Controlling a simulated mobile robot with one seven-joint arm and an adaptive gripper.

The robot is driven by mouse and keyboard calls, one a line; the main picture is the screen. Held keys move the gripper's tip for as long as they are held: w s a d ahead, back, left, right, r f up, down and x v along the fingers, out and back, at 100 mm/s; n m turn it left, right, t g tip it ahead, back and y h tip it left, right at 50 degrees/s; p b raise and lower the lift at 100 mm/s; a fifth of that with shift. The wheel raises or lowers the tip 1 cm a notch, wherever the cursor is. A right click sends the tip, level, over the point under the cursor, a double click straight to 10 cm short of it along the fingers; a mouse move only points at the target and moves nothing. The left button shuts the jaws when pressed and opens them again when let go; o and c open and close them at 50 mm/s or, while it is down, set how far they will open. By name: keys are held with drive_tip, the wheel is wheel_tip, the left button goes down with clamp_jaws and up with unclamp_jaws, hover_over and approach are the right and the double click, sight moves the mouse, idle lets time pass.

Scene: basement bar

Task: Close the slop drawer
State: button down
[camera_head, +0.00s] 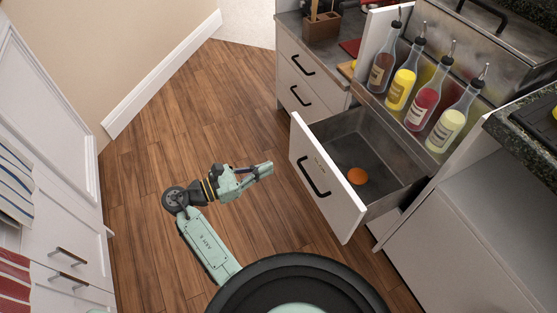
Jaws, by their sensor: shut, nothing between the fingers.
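The slop drawer (320,184) is pulled out from the counter on the right. It has a white front with a black bar handle (311,179) and a grey metal inside. A small orange round thing (357,176) lies on its floor. My gripper (267,169) is shut and empty, to the left of the drawer front and pointing toward it. A gap shows in the picture between the fingertips and the front.
Several bottles with pour spouts (427,91) stand in a rack behind the open drawer. Shut white drawers (302,84) are beyond it. White cabinets (62,262) line the left side. Wooden floor (215,110) lies clear between.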

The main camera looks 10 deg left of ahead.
sight(314, 149)
drive_tip(key=p+x, duration=0.1)
drive_tip(key=x, duration=1.1)
drive_tip(key=shift+w+d+p, duration=0.25)
drive_tip(key=shift+d+p, duration=0.05)
drive_tip(key=shift+p, duration=0.05)
drive_tip(key=p+x, duration=0.2)
drive_tip(key=x, duration=1.7)
drive_tip(key=shift+w+d+p, duration=0.25)
drive_tip(key=shift+d+p, duration=0.05)
drive_tip(key=shift+p, duration=0.1)
